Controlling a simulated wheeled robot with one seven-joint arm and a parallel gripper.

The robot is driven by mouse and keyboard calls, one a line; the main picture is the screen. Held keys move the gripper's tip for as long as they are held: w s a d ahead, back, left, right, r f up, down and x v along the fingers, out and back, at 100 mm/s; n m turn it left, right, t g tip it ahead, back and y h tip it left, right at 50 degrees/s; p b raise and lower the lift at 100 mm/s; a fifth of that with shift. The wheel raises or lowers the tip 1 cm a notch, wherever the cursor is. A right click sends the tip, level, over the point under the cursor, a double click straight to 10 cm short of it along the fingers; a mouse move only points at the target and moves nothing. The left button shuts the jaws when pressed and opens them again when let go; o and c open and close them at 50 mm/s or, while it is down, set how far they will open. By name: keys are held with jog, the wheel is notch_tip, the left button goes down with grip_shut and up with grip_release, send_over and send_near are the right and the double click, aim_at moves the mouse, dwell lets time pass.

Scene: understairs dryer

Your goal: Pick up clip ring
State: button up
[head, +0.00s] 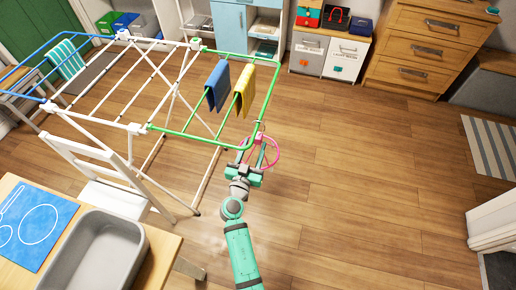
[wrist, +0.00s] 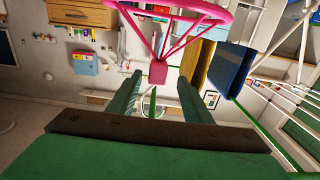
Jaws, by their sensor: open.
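The pink clip ring (head: 278,151) is at the near right corner of the drying rack's green wing (head: 270,97). In the wrist view its pink hoop (wrist: 225,14) is at the top, with spokes running to a small pink block (wrist: 158,73). My gripper (head: 256,148) is at the ring, its fingers overlapping it in the head view. In the wrist view my gripper (wrist: 160,78) is open, and the block appears between the two teal fingertips. I cannot tell whether the fingers touch it.
A blue cloth (head: 217,86) and a yellow cloth (head: 244,90) hang on the green wing near my gripper. The white rack legs (head: 207,180) stand to the left. A table with a grey basin (head: 97,255) is at the lower left. The wooden floor (head: 370,180) on the right is clear.

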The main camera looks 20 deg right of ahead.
aim_at(257, 142)
jog(key=x, duration=0.4)
jog(key=shift+w+d+f, duration=0.1)
jog(key=shift+w+d, duration=0.1)
jog(key=shift+d, duration=0.25)
grip_shut()
